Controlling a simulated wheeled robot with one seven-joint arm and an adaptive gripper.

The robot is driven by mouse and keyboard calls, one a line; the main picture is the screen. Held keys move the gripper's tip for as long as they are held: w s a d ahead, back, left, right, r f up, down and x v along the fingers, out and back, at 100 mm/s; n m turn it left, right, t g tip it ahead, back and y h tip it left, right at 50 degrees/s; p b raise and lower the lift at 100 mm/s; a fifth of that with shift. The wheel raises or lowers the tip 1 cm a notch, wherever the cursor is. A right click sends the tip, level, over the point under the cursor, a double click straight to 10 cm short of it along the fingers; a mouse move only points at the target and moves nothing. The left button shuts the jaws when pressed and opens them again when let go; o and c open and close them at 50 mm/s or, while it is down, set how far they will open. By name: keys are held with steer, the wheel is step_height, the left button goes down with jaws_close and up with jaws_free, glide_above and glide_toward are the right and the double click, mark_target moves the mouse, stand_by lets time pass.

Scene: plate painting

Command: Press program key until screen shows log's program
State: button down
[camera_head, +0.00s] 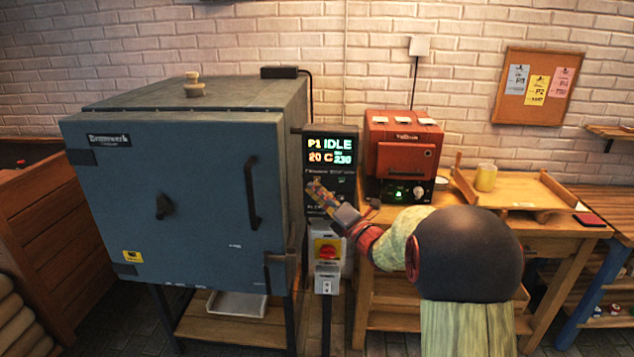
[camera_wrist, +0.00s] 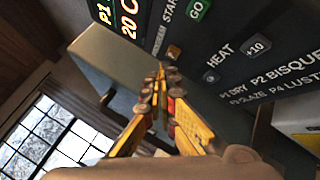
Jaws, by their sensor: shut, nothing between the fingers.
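The kiln controller (camera_head: 330,225) is a dark upright panel to the right of the blue-grey kiln (camera_head: 185,225). Its screen (camera_head: 331,150) reads "P1 IDLE" above "20 C" and a value like 230. In the wrist view the panel shows a small orange-lit key (camera_wrist: 174,51) beside a label that seems to end in "GRAM", a GO key (camera_wrist: 196,10) and a +10 key (camera_wrist: 257,46). A printed legend lists P1 dry, P2 bisque, glaze and P4 lustre. My gripper (camera_wrist: 161,76) is shut and empty, its tips close to the orange-lit key; contact cannot be told.
A cork board (camera_head: 541,88) holds several notes; the yellow one seems to read P2. A small red oven (camera_head: 403,150) and a wooden tray (camera_head: 520,190) with a yellow cup (camera_head: 486,177) stand right.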

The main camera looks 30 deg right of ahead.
steer(key=shift+w+d, duration=0.2)
steer(key=shift+w, duration=0.15)
steer(key=shift+w+d, duration=0.2)
steer(key=shift+w, duration=0.1)
stand_by(0.8)
steer(key=shift+s+a, duration=0.4)
steer(key=shift+s, duration=0.25)
stand_by(0.3)
steer(key=shift+s+a, duration=0.75)
steer(key=shift+s, duration=0.3)
steer(key=shift+s+a, duration=0.7)
steer(key=shift+s, duration=0.35)
